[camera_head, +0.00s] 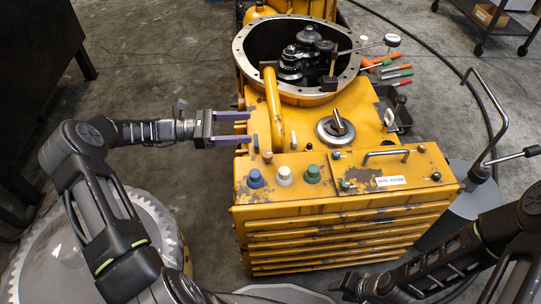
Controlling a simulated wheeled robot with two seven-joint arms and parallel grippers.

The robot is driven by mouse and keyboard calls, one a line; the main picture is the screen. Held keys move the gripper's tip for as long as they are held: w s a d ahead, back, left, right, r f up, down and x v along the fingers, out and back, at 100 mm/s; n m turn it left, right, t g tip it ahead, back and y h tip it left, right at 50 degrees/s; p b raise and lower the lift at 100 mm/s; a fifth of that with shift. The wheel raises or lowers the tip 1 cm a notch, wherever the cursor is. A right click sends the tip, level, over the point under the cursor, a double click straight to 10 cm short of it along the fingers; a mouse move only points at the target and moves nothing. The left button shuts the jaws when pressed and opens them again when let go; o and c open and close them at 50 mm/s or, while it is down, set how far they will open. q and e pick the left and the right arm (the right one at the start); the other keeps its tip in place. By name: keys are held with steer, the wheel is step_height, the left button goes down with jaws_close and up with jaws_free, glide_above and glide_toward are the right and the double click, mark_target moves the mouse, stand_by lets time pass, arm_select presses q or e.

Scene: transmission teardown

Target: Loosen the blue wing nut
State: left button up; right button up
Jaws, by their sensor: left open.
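The yellow transmission housing (300,115) stands in the middle of the head view. A small, thin, bluish upright piece (256,143) on its left side looks like the blue wing nut, but it is too small to be sure. A larger blue round knob (256,179) sits on the front panel below it. My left gripper (247,128) is open and empty, its two fingers pointing right at the housing's left edge. The bluish piece is just beyond and below the fingertips; contact cannot be told. My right gripper (347,286) is low at the bottom edge, dark and partly cut off.
White (284,176) and green (313,174) knobs stand beside the blue one. A yellow pipe (274,110) rises right of my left gripper. Coloured-handled tools (393,75) lie at the right. A bent metal handle (492,105) stands at far right.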

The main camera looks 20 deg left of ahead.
mark_target(256, 145)
arm_select(q)
step_height(256, 145, down, 7)
steer(key=w+a+b, duration=0.1)
steer(key=b, duration=0.5)
steer(key=shift+a+f, duration=0.15)
steer(key=shift+f, duration=0.05)
arm_select(e)
step_height(256, 145, down, 9)
steer(key=w, duration=0.2)
steer(key=shift+d, duration=0.25)
arm_select(q)
steer(key=shift+w, duration=0.1)
steer(key=b+x, duration=0.2)
steer(key=x, duration=0.4)
steer(key=shift+w+d+b, duration=0.15)
steer(key=shift+d+b, duration=0.2)
steer(key=shift+w+d+r, duration=0.1)
steer(key=shift+w+d, duration=0.2)
steer(key=shift+d, duration=0.2)
arm_select(e)
steer(key=shift+w+f, duration=0.15)
steer(key=shift+f, duration=0.5)
steer(key=shift+w+f, duration=0.15)
steer(key=shift+f, duration=0.45)
arm_select(q)
steer(key=c, duration=1.4)
